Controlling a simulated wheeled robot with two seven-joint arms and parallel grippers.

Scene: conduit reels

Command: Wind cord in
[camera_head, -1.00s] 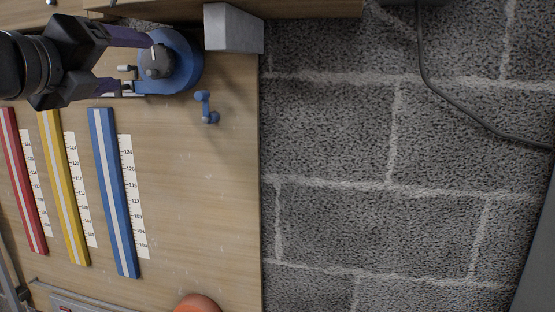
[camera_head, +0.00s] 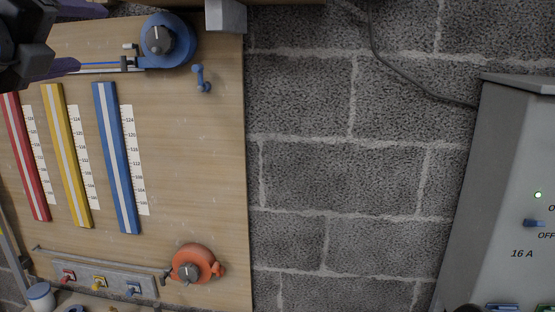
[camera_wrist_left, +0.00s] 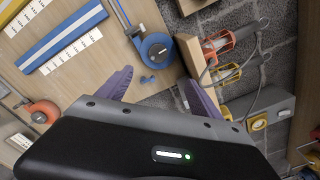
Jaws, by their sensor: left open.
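A blue reel (camera_head: 182,45) with a grey knob (camera_head: 157,38) is mounted at the top of the wooden board. A thin blue cord (camera_head: 100,65) runs left from its mouth beside a small dark clamp. A small blue crank-like piece (camera_head: 202,78) sits below right of the reel. An orange reel (camera_head: 206,255) with a grey knob is low on the board. My left gripper (camera_head: 92,38) is open and empty, left of the blue reel and apart from it. In the left wrist view, its purple fingers (camera_wrist_left: 156,80) stand apart with the blue reel (camera_wrist_left: 158,52) beyond them. My right gripper is not visible.
Red (camera_head: 27,155), yellow (camera_head: 66,155) and blue (camera_head: 117,158) striped bars with scales are on the board. A grey strip with coloured switches (camera_head: 95,278) is below. A grey power box (camera_head: 505,180) stands right.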

